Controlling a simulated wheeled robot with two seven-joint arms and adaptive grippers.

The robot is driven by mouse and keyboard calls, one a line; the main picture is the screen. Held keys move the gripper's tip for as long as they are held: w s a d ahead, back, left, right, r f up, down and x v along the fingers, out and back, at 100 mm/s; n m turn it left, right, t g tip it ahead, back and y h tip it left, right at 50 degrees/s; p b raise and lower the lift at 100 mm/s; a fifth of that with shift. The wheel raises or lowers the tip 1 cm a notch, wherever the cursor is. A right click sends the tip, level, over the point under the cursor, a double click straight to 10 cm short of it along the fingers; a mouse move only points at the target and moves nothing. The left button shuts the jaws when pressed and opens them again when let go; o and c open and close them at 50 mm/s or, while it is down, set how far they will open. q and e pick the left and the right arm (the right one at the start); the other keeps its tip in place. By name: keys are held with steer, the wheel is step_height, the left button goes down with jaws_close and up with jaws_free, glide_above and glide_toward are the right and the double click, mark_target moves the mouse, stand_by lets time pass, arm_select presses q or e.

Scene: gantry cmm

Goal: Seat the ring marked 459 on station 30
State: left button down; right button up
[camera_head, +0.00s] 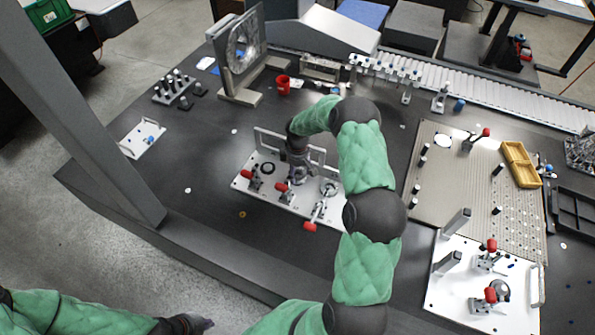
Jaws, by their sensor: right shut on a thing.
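My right gripper (298,176) points down over the white fixture plate (245,186) in the middle of the table. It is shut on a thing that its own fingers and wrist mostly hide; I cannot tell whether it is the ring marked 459. The plate carries red-handled clamps (282,188), a dark ring-shaped part (267,168) left of the gripper and a round metal part (328,188) right of it. No ring number or station number is readable. My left gripper (202,324) is at the bottom edge, away from the plate, and its jaws are unclear.
A second white plate with clamps (465,270) lies at lower right, below a perforated board (440,190) with a yellow tray (520,164). A red cup (283,84) and an upright framed disc (240,52) stand behind. A grey post (85,110) rises at left. The table's left front is mostly clear.

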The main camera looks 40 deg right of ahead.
steer(key=shift+f+b, duration=0.55)
steer(key=shift+f, duration=0.1)
stand_by(0.8)
steer(key=o, duration=1.6)
steer(key=shift+r, duration=0.1)
step_height(320, 180, up, 8)
steer(key=shift+f, duration=0.1)
